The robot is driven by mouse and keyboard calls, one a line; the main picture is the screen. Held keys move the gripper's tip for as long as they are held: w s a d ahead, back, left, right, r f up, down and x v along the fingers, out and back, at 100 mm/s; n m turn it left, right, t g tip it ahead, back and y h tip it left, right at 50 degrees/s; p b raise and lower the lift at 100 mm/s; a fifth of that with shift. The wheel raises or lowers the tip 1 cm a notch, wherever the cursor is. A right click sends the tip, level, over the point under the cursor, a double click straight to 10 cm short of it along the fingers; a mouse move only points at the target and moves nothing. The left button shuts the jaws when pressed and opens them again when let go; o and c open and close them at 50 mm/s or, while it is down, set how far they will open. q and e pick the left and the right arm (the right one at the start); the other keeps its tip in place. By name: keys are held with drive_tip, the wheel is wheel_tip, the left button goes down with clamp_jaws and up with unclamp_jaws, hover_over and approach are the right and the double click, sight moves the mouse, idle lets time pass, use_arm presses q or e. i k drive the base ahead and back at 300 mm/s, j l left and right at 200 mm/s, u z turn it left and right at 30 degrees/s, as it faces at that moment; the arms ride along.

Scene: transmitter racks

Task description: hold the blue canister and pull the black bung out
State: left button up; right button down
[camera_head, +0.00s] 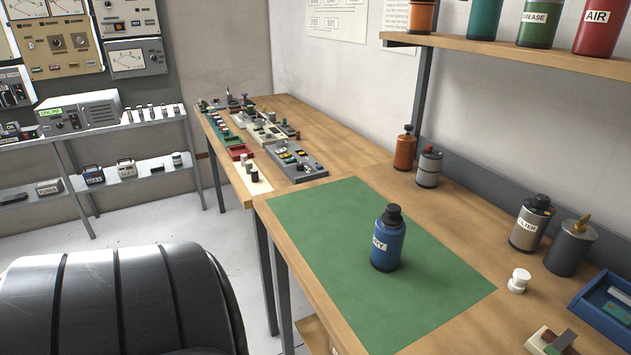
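The blue canister (388,246) stands upright on the green mat (345,275) on the wooden bench. It has a white label, partly turned away, with letters only partly readable. The black bung (393,213) sits in its top. Nothing touches the canister or the bung. Neither of my grippers shows in the head view.
Along the bench's wall side stand an orange canister (405,149), a grey one (430,166), a silver one (530,222) and a dark one (570,247). A white spool-like piece (518,281) and a blue tray (601,318) are at the right. The mat around the canister is clear.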

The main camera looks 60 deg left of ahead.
sight(388, 242)
drive_tip(key=j+u, duration=0.1)
drive_tip(key=u, duration=1.25)
drive_tip(key=j+z, duration=0.1)
drive_tip(key=k+j, duration=0.05)
